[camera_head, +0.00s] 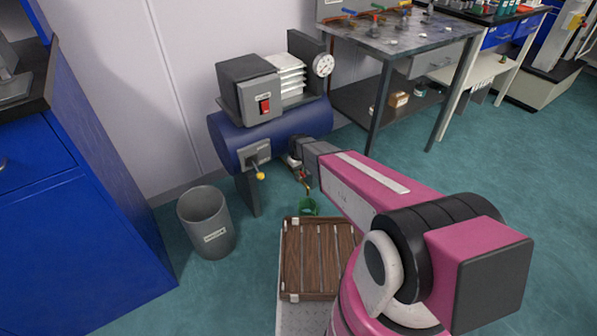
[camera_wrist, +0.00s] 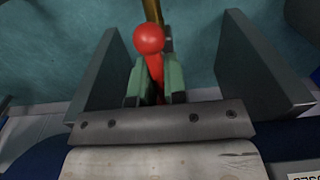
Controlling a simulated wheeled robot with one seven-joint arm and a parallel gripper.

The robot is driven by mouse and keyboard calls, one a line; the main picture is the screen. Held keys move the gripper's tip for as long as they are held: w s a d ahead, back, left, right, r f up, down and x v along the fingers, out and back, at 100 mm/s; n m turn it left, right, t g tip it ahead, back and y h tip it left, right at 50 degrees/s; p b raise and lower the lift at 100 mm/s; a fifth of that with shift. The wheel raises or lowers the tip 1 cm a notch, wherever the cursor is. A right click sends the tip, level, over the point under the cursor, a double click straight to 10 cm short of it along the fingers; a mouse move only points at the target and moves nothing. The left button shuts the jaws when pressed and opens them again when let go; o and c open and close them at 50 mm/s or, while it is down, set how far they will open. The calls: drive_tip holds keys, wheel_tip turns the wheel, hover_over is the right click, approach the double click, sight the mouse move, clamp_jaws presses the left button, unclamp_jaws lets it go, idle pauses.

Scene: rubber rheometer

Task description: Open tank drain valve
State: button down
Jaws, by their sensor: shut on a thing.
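The blue tank (camera_head: 222,142) of a compressor stands against the wall in the head view. My gripper (camera_head: 302,176) reaches to the tank's right underside, mostly hidden behind my pink arm. In the wrist view my gripper (camera_wrist: 156,78) has its green fingertips on either side of a red valve handle (camera_wrist: 149,40) with a round knob end. The handle's lower part lies between the fingers and the gripper is shut on it. A brass pipe (camera_wrist: 152,10) shows beyond the knob. The valve body is hidden.
A yellow-knobbed lever (camera_head: 259,174) sticks out from the tank front. A grey bin (camera_head: 206,222), a wooden pallet (camera_head: 291,262) and a blue cabinet (camera_head: 60,230) stand nearby. A workbench (camera_head: 400,40) is behind right.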

drive_tip(key=c, duration=1.2)
unclamp_jaws()
drive_tip(key=shift+o, duration=0.2)
wheel_tip(320, 180, up, 11)
drive_tip(key=shift+s, duration=0.1)
drive_tip(key=s+d+r+m, duration=0.3)
drive_tip(key=s+d+r, duration=0.3)
drive_tip(key=s+d, duration=0.3)
drive_tip(key=s+d+r+m, duration=0.4)
drive_tip(key=s+d+r, duration=0.2)
drive_tip(key=s+d, duration=0.4)
drive_tip(key=shift+d+r, duration=0.15)
drive_tip(key=shift+r, duration=0.1)
